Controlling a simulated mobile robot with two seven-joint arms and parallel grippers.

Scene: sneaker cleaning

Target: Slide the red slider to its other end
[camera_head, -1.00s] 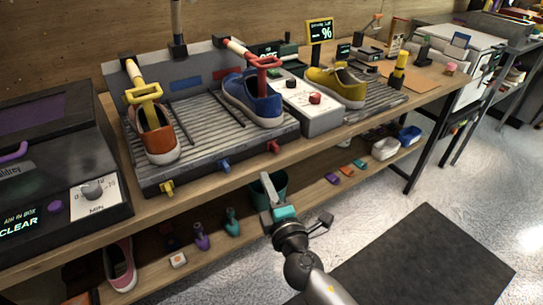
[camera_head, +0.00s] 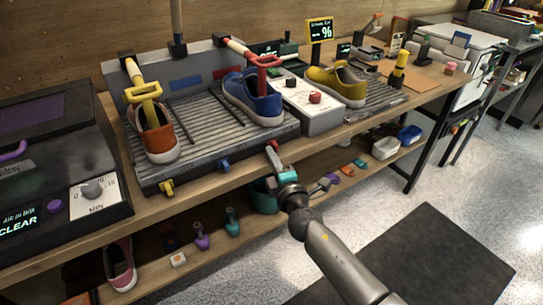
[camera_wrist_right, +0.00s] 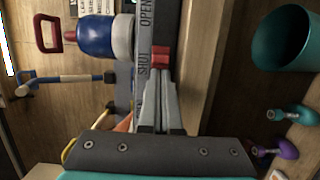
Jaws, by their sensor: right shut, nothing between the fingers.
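The red slider (camera_head: 273,145) sits on the front edge of the grey ribbed rack (camera_head: 150,185), below the blue sneaker. In the right wrist view the red slider (camera_wrist_right: 160,57) is beside the word SHUT on a grey strip, with OPEN farther up the strip. My right gripper (camera_head: 272,155) is in front of the slider. In the right wrist view its closed fingers (camera_wrist_right: 161,75) point at the slider, with their tips at or very near its side; contact is not clear. Nothing is between the fingers. My left gripper is not in view.
A blue slider (camera_head: 224,165) and a yellow slider (camera_head: 166,188) are on the same front edge, to the left. A teal bin (camera_head: 264,197) stands on the lower shelf behind my right gripper. The bench's wooden front edge (camera_head: 205,190) runs just below the rack.

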